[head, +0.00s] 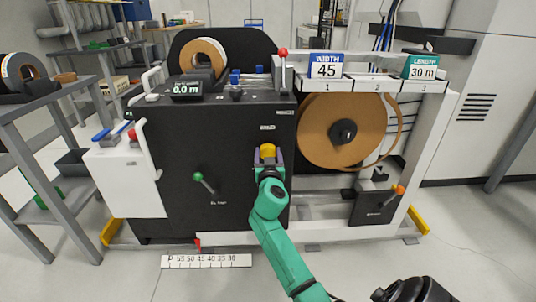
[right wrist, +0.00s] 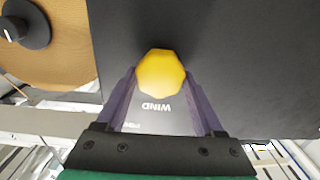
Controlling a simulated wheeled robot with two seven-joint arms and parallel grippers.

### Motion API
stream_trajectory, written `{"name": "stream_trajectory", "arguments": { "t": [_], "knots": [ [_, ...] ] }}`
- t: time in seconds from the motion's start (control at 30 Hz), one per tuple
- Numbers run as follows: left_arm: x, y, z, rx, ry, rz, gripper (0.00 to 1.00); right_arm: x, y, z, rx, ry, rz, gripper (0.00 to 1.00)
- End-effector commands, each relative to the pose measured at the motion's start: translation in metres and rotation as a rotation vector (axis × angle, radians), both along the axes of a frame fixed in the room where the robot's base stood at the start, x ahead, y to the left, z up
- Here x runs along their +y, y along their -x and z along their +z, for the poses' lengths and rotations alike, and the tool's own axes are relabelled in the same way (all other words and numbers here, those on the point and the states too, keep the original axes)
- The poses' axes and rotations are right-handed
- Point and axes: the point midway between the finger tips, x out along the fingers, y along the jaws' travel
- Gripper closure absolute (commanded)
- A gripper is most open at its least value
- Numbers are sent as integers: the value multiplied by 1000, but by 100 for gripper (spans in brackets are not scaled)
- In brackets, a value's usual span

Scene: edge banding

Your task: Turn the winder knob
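The winder knob (head: 267,150) is a yellow, faceted knob on the black front panel of the machine, left of the big brown roll. In the right wrist view the knob (right wrist: 162,77) sits between the fingertips, above the upside-down word WIND. My right gripper (head: 269,157), on a green arm, reaches the panel from below. Its purple fingers (right wrist: 160,85) lie against both sides of the knob, shut on it. My left gripper is not in view.
A brown banding roll (head: 342,130) hangs right of the panel. A green-balled lever (head: 198,177) sticks out at left, and a red-balled lever (head: 283,53) stands above. A scale strip (head: 206,261) lies low in front. Signs (head: 327,66) read 45 and 30 m; a display (head: 187,89) reads 0.0 m.

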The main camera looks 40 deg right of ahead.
Motion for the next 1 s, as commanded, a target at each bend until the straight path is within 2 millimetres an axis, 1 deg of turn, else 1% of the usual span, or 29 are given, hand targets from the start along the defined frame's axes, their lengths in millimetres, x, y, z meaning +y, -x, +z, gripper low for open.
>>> {"name": "stream_trajectory", "arguments": {
  "t": [0.27, 0.47, 0.7, 1.0],
  "knots": [
    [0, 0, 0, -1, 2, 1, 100, 0, 0, -1, 14, 17, 0, 86],
    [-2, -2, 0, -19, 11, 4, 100, 1, 0, -1, 60, 80, 0, 86],
    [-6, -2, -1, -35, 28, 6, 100, 2, -1, -1, 164, 214, 0, 86],
    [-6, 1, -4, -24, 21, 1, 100, 3, -2, -1, 293, 386, 1, 86]
  ]
}}
